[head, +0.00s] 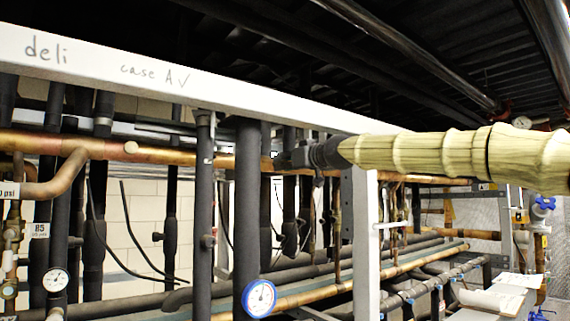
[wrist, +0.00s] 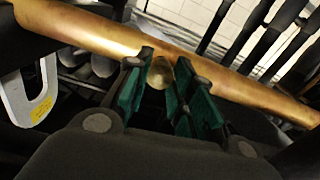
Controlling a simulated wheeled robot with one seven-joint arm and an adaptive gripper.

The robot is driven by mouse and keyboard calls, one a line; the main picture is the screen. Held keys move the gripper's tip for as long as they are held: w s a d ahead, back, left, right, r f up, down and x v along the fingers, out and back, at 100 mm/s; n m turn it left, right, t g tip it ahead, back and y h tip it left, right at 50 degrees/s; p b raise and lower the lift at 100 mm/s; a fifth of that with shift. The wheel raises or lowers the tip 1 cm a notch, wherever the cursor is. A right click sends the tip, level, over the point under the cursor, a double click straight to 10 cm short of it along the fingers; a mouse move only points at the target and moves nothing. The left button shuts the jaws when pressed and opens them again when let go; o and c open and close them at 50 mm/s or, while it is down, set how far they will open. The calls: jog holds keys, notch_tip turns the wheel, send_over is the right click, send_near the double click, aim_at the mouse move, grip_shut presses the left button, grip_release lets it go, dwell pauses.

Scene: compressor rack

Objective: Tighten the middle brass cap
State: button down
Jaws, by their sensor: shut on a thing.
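A brass cap (wrist: 160,73) sits on the underside or near side of a thick copper pipe (wrist: 95,30) in the wrist view. My gripper (wrist: 166,82) has its green-padded fingers on both sides of the cap, closed on it. In the head view, my gripper (head: 291,158) reaches in from the right to the long copper pipe (head: 215,158). The cap it holds is hidden there behind the fingers. A small round pale cap (head: 131,147) shows on the same pipe farther left.
A white beam (head: 230,85) marked "deli case AV" runs above the pipe. Black insulated vertical pipes (head: 248,200) stand close to my gripper. A white upright post (head: 366,240) stands below my arm. A round blue-rimmed gauge (head: 261,297) is at the bottom.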

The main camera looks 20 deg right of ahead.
jog(key=shift+r+m, duration=0.15)
jog(key=shift+m, duration=0.25)
jog(key=m+b, duration=0.1)
jog(key=m, duration=0.4)
jog(key=shift+b, duration=0.3)
jog(key=m, duration=0.6)
jog(key=shift+d+r+m, duration=0.1)
jog(key=shift+m, duration=0.3)
jog(key=m+p, duration=0.3)
jog(key=m, duration=0.7)
jog(key=shift+f+m+p, duration=0.2)
jog(key=shift+m+p, duration=0.2)
jog(key=shift+m, duration=0.4)
jog(key=shift+f, duration=0.1)
jog(key=c, duration=1.2)
grip_release()
jog(key=shift+d, duration=0.2)
